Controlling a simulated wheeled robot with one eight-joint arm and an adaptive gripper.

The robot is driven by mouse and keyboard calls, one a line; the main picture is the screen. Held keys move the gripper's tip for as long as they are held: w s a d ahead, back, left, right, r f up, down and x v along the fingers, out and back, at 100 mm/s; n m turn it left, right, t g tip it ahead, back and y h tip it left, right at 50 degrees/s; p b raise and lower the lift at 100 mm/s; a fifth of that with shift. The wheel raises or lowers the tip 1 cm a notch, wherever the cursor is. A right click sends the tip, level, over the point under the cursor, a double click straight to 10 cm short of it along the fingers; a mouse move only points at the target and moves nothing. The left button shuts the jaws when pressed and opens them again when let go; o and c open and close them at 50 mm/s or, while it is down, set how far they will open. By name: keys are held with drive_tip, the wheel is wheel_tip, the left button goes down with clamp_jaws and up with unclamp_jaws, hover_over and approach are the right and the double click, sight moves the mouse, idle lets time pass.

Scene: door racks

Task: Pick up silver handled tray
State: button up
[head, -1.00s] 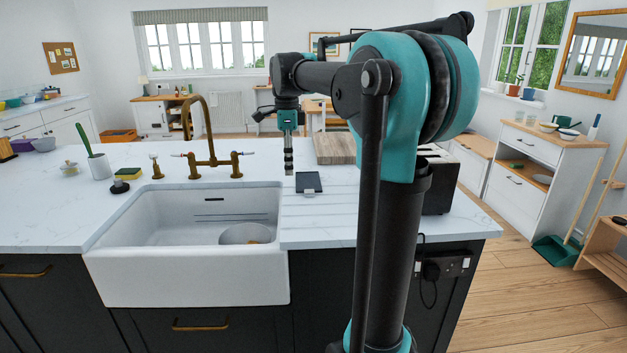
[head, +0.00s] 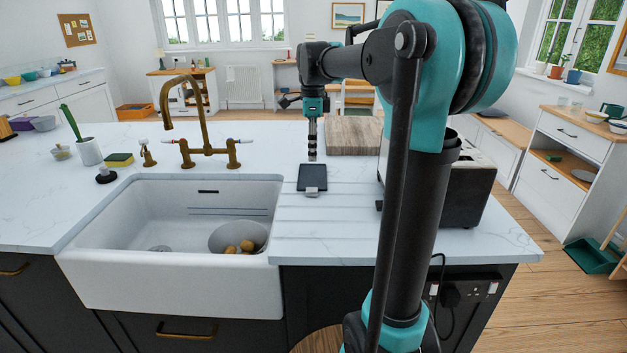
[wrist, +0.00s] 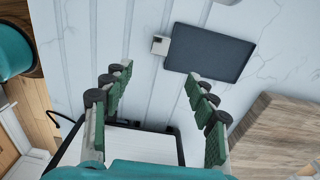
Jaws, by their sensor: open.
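A small dark flat rectangular tray (head: 312,178) with a silver tab-like handle lies on the white counter, right of the sink. In the wrist view the dark tray (wrist: 210,53) lies ahead of the fingertips, its silver handle (wrist: 160,45) on its left side. My gripper (head: 312,155) points down just behind the tray in the head view. In the wrist view my gripper (wrist: 158,82) is open, with green-padded fingers apart and nothing between them.
The white sink (head: 100,250) holds a bowl (head: 226,236) with potatoes. A brass tap (head: 200,120) stands behind it. A wooden board (head: 355,133) and a toaster (head: 468,188) are near the tray. Grooved counter in front of the tray is clear.

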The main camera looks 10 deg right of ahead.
sight(312, 189)
wheel_tip(312, 189, down, 13)
drive_tip(key=shift+w+a, duration=0.1)
drive_tip(key=shift+a, duration=0.05)
idle(0.4)
clamp_jaws()
idle(0.4)
